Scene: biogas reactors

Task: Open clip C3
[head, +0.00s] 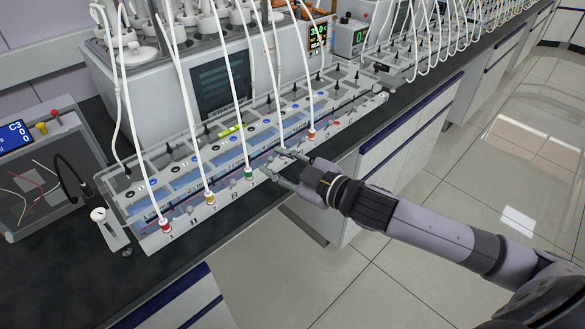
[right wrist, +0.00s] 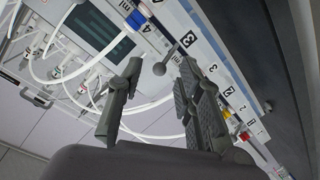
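The long gas-measuring unit (head: 180,232) carries a row of numbered positions with coloured tube fittings. The label 3 (right wrist: 188,40) shows in the right wrist view. Beside it a thin stem ends in a grey ball (right wrist: 160,69), which looks like the lever of clip C3. My right gripper (right wrist: 159,66) is open, with the ball between its fingertips; no firm contact can be seen. In the head view my right gripper (head: 269,163) is at the unit's front edge, just right of the green fitting (head: 248,173). The clip itself is hidden there. My left gripper is not in view.
A box (head: 35,165) with a blue screen reading C3 stands at the left. White tubes (head: 187,90) rise from the unit close to my gripper. A water bath (head: 140,85) stands behind. The dark bench (head: 60,280) is clear at front left.

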